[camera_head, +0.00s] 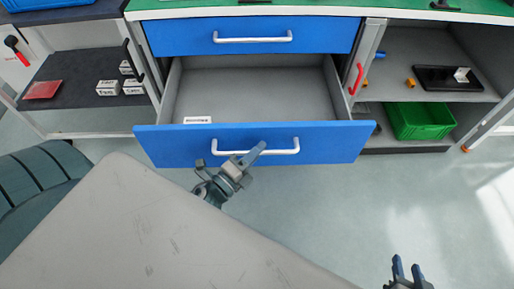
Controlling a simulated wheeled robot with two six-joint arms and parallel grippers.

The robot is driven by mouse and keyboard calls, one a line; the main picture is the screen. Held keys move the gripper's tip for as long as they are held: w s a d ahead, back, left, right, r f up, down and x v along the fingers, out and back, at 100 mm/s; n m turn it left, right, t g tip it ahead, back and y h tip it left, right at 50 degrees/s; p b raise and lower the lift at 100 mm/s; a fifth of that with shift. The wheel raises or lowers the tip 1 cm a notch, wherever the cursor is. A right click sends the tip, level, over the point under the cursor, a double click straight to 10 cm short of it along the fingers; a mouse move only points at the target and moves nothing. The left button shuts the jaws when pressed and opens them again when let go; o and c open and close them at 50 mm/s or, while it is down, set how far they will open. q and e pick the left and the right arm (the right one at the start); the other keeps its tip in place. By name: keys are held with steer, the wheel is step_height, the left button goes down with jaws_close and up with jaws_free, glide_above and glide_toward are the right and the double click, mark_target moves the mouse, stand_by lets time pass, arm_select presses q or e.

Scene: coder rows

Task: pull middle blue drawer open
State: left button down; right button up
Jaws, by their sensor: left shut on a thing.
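The middle blue drawer (180,147) stands pulled out from the workbench, its grey inside open to view. A white label or small block (197,120) lies just behind its front panel. Its white bar handle (284,151) runs across the blue front. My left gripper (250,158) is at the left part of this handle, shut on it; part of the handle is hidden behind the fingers. My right gripper (406,268) is at the bottom right, apart from the drawer, with two fingers pointing up, a gap between them and nothing in it.
A shut upper blue drawer (175,38) sits above, under the green worktop (330,4). Open shelves flank the drawers, with small white boxes (108,88) at left and a green crate (420,121) at right. The floor (330,215) before the drawer is clear.

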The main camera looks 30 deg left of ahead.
arm_select(q)
steer(key=c, duration=1.5)
jaws_free()
steer(key=shift+o, duration=0.2)
